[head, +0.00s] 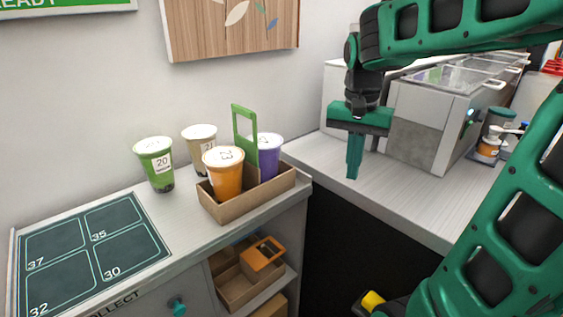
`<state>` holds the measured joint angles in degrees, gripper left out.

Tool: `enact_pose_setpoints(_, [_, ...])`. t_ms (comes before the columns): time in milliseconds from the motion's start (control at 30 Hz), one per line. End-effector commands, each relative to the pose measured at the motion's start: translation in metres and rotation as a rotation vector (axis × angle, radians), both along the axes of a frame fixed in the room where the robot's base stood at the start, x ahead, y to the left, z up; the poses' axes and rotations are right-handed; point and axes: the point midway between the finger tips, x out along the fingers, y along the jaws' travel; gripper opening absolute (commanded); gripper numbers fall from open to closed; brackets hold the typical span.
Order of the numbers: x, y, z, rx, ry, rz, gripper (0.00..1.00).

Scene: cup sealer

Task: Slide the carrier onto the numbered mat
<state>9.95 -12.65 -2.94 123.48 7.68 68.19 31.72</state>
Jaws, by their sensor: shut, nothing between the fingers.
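The carrier (223,209) is a brown cardboard tray with a green upright handle (235,137). It holds an orange cup (226,180) and a purple cup (268,160) and stands on the counter, near the corner where two counters meet. The numbered mat (158,243) is dark teal, with squares marked 37, 35, 32 and 30, and lies to the left of the carrier. Bare counter separates them. My gripper (353,177) is shut and empty, pointing down to the right of the carrier and apart from it.
A green cup (155,165) and a beige cup (200,145) stand behind the carrier and mat. A grey machine (430,120) with lidded bins is at the right.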

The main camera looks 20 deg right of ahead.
Motion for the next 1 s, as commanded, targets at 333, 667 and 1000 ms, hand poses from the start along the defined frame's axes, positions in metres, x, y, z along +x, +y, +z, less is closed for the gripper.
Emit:
enact_pose_setpoints(333, [0.140,0.067,0.042,0.022,-0.013,-0.272,0.00])
enact_pose_setpoints(667, [0.171,0.091,0.044,0.038,-0.014,-0.356,0.00])
enact_pose_setpoints(1000, [0.169,0.091,-0.009,0.038,-0.010,-0.354,0.00])
